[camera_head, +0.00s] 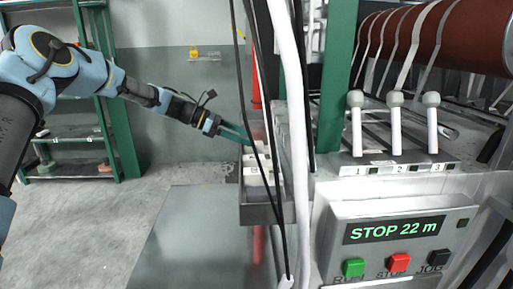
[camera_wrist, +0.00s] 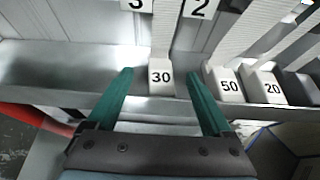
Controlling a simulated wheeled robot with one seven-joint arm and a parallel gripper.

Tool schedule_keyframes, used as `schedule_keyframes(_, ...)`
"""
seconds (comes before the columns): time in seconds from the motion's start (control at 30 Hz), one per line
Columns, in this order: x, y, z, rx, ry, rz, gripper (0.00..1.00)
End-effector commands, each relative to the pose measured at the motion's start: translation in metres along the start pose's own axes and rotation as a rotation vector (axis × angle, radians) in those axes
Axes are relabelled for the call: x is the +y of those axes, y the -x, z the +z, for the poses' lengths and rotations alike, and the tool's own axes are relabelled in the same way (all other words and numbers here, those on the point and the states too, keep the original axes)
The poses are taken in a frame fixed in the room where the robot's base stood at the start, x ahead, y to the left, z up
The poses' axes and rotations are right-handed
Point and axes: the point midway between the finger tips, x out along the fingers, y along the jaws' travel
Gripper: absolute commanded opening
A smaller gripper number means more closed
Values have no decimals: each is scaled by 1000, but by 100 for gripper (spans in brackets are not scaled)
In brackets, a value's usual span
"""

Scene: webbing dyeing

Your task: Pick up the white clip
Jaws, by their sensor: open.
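The block hangs at the end of a pale strap. In the head view my gripper (camera_head: 243,138) reaches right to the grey tray (camera_head: 263,214), where small white pieces (camera_head: 254,167) show. No white piece is clearly shaped as a clip, so I cannot tell which one is the white clip.
Black cables (camera_head: 262,140) and a white pipe (camera_head: 291,100) hang in front of the tray. A control panel (camera_head: 395,235) reading STOP 22 m stands right.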

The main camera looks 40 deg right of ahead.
Motion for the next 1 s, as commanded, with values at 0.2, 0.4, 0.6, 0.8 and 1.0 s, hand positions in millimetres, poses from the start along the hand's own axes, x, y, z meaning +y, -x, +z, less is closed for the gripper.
schedule_keyframes(0.2, -1, -17, 0, 0, 0, -3, 85)
schedule_keyframes(0.4, 0, -47, 1, 1, -1, -1, 85)
schedule_keyframes(0.6, 0, -56, -1, 2, -2, 1, 85)
schedule_keyframes(0.8, 0, -55, -1, 2, -2, 1, 74)
schedule_keyframes(1.0, 0, -55, -1, 2, -2, 1, 51)
